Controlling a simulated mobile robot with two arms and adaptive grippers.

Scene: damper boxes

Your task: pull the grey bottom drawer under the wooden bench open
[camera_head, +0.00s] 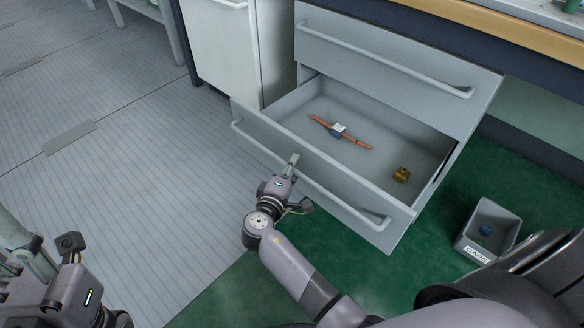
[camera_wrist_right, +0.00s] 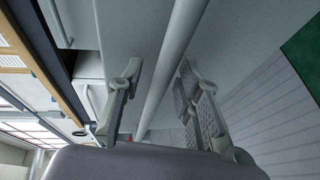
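The grey bottom drawer (camera_head: 322,180) stands pulled out below a closed upper drawer, its inside showing. Its long bar handle (camera_head: 335,204) runs along the front and also crosses the right wrist view (camera_wrist_right: 172,65). My right gripper (camera_head: 291,166) is at the handle, left of its middle. In the wrist view its two fingers stand apart on either side of the bar, with gaps showing; contact is not clear. My left gripper (camera_head: 84,292) is at the lower left, away from the drawer; its finger opening cannot be made out.
An orange-brown tool with a white and blue part (camera_head: 340,131) and a small brass piece (camera_head: 401,174) lie in the drawer. A grey labelled bin (camera_head: 463,243) with a blue item stands on the green floor at right. The wooden bench edge (camera_head: 500,27) is above. Grey floor at left is clear.

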